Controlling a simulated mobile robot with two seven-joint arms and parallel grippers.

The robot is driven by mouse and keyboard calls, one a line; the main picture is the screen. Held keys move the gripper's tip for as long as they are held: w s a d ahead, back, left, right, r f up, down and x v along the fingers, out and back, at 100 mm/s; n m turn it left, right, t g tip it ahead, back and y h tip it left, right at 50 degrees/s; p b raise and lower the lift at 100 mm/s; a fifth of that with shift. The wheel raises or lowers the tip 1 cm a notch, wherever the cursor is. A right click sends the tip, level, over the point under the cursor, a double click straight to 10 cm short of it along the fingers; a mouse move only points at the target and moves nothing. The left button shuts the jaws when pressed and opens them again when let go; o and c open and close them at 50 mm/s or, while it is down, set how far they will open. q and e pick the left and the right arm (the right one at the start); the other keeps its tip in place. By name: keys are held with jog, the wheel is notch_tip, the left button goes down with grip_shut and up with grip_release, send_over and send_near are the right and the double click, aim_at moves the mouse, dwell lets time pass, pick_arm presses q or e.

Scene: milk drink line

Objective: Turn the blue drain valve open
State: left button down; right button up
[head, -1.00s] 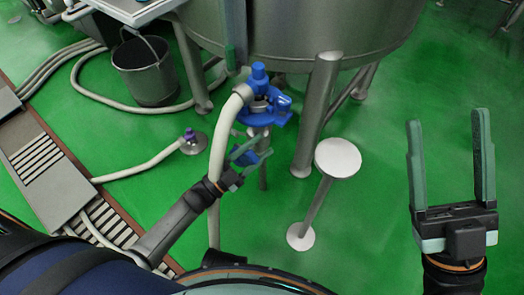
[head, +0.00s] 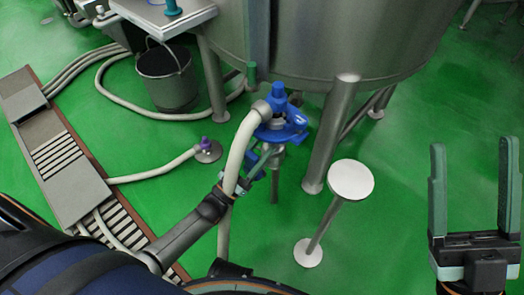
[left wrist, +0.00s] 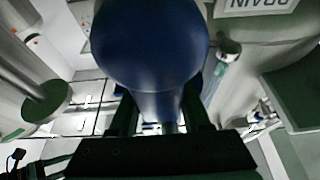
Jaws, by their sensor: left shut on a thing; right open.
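The blue drain valve (head: 283,122) sits under the edge of the large steel tank, with a pale hose joined to its left side. My left gripper (head: 262,158) is just below the valve, partly hidden behind the hose. In the left wrist view a blue rounded handle (left wrist: 150,45) fills the space in front of and between the dark fingers, and the left gripper (left wrist: 160,118) is shut on it. The exact contact is hard to see. My right gripper (head: 477,190) is open and empty at the far right, over green floor.
The steel tank (head: 330,45) stands above, with a leg (head: 328,135) right of the valve. A round white-topped stand (head: 350,180) is to the right. A bucket (head: 168,80), the pale hose (head: 235,155) and a floor grating (head: 60,155) lie left. A drain sign (left wrist: 258,5) shows upside down.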

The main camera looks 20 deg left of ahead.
pick_arm(q)
jog(key=shift+a+n+y, duration=0.2)
jog(key=shift+n+y, duration=0.1)
jog(key=shift+c, duration=1.8)
grip_release()
jog(key=v, duration=1.2)
jog(key=shift+s+f+p, duration=0.2)
jog(key=shift+p, duration=0.1)
